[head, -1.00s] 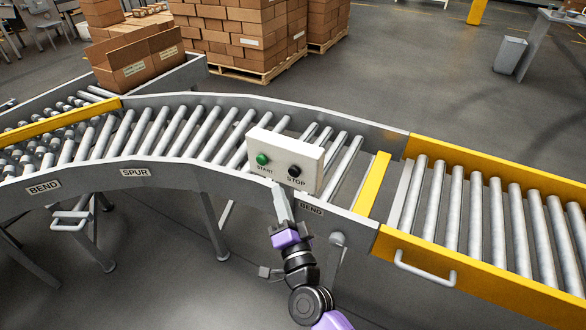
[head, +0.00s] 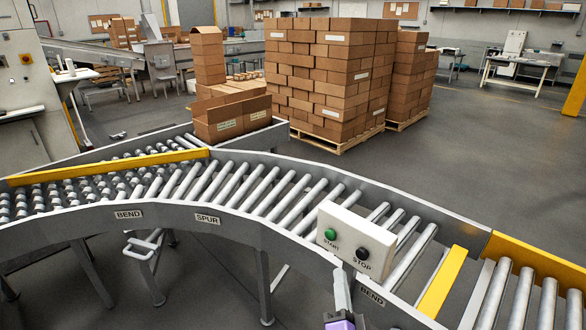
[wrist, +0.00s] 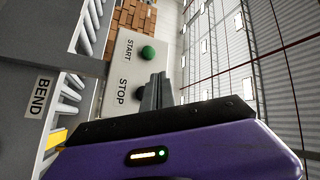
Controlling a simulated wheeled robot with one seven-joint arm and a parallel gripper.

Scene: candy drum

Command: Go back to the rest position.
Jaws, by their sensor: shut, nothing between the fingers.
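My gripper (head: 342,288) shows at the bottom of the head view, just below the button box. Its fingers are shut and empty; they show closed together in the wrist view (wrist: 157,92). The white button box (head: 352,240) stands on the near rail of the conveyor, with a green START button (head: 330,234) and a black STOP button (head: 362,254). In the wrist view the box (wrist: 122,72) lies just beyond the fingertips, with the green button (wrist: 148,53) beside them. I cannot tell whether the fingertips touch the box.
The curved roller conveyor (head: 262,230) crosses in front of me, with BEND and SPUR labels on its near rail. A yellow bar (head: 441,283) crosses the rollers at right. Open cartons (head: 230,118) stand behind, and stacked boxes (head: 325,75) on pallets farther back. Floor at right is clear.

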